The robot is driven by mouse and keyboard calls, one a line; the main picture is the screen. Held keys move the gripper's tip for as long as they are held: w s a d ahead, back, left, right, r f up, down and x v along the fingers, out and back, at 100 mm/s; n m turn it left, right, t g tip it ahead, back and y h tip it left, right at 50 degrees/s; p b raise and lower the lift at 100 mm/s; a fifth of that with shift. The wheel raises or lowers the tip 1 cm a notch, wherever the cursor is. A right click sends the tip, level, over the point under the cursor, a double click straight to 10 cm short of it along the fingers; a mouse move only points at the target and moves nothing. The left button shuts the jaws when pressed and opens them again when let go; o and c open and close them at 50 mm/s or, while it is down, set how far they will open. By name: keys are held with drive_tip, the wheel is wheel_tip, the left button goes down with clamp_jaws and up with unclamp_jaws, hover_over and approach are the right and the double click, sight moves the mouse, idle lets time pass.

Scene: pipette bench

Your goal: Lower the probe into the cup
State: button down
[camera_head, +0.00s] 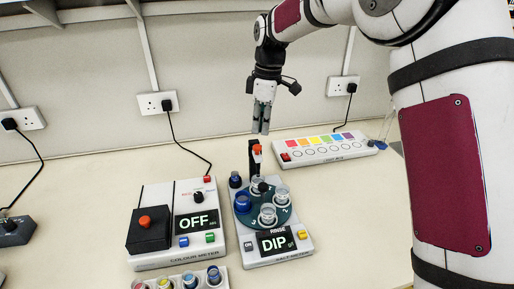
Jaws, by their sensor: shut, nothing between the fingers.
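The salt meter (271,257) stands in the middle of the bench, and its display reads "DIP". Its dark green turntable (257,223) carries a blue-filled cup (243,203) at the left, a clear cup (281,194) at the right and a clear cup (267,214) in front. A black upright post with a red-orange top (256,149) rises at the back of the meter. I cannot make out the probe's tip or whether it sits in a cup. My gripper (261,130) points down, shut and empty, just above the red-orange top; contact cannot be told.
A colour meter (152,258) showing "OFF" stands close at the left. A white strip with coloured squares (323,148) lies behind at the right. Several small pots stand in a rack (178,285) at the front edge. Bench space (350,215) right of the salt meter is clear.

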sight(260, 146)
drive_tip(key=shift+a+f, duration=0.2)
drive_tip(key=shift+f, duration=1.95)
drive_tip(key=shift+w+f+b, duration=0.1)
drive_tip(key=shift+f+b, duration=0.45)
drive_tip(key=shift+f, duration=2)
drive_tip(key=d, duration=0.2)
drive_tip(key=d+r, duration=0.1)
drive_tip(key=shift+s+r+p, duration=0.1)
drive_tip(key=shift+s+p, duration=0.2)
drive_tip(key=shift+p, duration=0.05)
wheel_tip(260, 146, up, 12)
drive_tip(key=d, duration=0.1)
drive_tip(key=shift+s, duration=0.15)
